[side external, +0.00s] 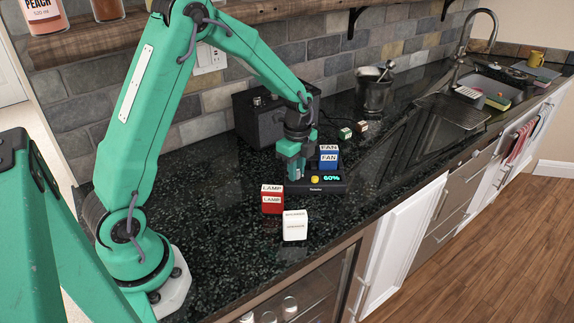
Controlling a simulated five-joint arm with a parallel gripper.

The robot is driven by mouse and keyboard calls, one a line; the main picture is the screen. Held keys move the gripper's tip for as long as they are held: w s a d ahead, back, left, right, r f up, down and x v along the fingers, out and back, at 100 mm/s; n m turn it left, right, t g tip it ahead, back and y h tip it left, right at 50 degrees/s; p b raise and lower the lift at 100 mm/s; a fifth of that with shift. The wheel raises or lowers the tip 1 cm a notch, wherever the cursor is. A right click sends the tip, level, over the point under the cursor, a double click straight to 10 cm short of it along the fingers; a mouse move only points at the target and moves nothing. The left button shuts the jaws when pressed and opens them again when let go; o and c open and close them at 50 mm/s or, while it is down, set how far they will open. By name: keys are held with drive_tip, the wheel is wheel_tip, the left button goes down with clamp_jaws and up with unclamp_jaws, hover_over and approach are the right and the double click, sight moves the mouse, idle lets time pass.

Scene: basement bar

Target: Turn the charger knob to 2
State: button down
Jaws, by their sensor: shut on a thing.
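A low black box (318,188) with a lit green display reading "60%" (331,178) and a yellow round part (315,180) sits on the dark counter. My gripper (291,178) points down at the left part of this box, its jaws shut. The jaws hide what they hold, which by its place on the box appears to be the charger knob. The knob's pointer and any numbers around it cannot be seen.
Counter right of the box is clear.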

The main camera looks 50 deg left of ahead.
drive_tip(key=shift+r+m, duration=0.1)
drive_tip(key=shift+m, duration=0.2)
drive_tip(key=c, duration=1.3)
unclamp_jaws()
drive_tip(key=shift+o, duration=0.2)
wheel_tip(320, 180, up, 8)
drive_tip(key=shift+f, duration=0.25)
drive_tip(key=shift+r, duration=0.1)
